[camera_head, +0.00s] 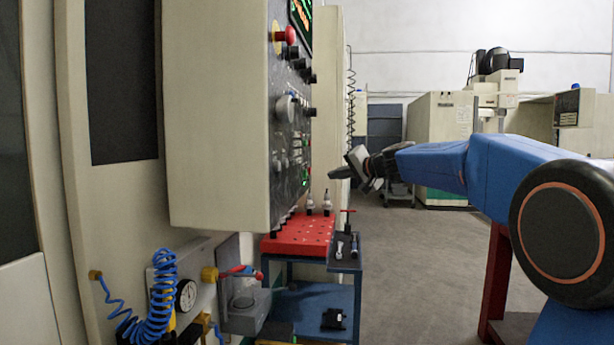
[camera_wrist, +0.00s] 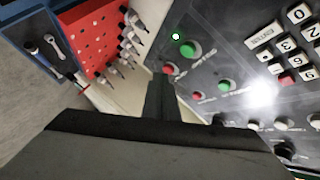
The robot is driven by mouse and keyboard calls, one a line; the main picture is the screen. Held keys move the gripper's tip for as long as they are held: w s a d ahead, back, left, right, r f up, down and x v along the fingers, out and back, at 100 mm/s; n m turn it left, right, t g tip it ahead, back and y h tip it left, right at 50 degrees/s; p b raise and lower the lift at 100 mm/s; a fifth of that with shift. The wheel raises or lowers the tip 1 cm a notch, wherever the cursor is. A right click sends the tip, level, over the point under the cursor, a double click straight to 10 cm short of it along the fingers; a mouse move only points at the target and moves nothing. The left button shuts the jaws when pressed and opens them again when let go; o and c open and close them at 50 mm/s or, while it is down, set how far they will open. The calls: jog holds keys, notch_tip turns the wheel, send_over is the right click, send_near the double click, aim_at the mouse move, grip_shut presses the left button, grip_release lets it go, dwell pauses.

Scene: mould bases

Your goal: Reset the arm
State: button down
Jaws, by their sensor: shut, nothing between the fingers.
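My blue arm (camera_head: 440,166) reaches in from the right in the head view. My gripper (camera_head: 338,173) is at its left end, in front of the machine's control panel (camera_head: 291,130). In the wrist view my gripper (camera_wrist: 160,88) is shut and empty, with its fingers close together. The fingertips point toward the panel's buttons, near a red button (camera_wrist: 169,68) and a green button (camera_wrist: 191,50) beside a lit green lamp. The wrist view does not show clearly whether the tips touch the panel.
A red tool rack (camera_head: 300,234) with tool holders stands on a blue cart (camera_head: 345,264) below the panel. A coiled blue air hose (camera_head: 160,300) hangs at lower left. Another machine (camera_head: 440,130) stands at the back. The grey floor (camera_head: 410,270) right of the cart is clear.

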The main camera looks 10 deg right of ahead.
jog(key=s+a+f+n+g+h, duration=0.15)
jog(key=s+f, duration=0.35)
jog(key=s, duration=0.5)
jog(key=s+f+n+g, duration=0.1)
jog(key=s+f+g, duration=0.1)
jog(key=s+f, duration=0.55)
jog(key=s+a+f+n+g+h, duration=0.15)
jog(key=s+f, duration=0.25)
jog(key=s, duration=0.7)
jog(key=s+d+f+n+g+h, duration=0.1)
jog(key=s+d+f, duration=0.3)
jog(key=s+f, duration=0.6)
jog(key=s+d+f+n+g+h, duration=0.1)
jog(key=s+d+f+g+h, duration=0.1)
jog(key=s+f, duration=0.8)
jog(key=s+d+h, duration=0.1)
jog(key=s+d, duration=0.1)
jog(key=s, duration=0.4)
jog(key=shift+s+d+f+g, duration=0.15)
jog(key=shift+s+d+g, duration=0.05)
jog(key=shift+g, duration=0.2)
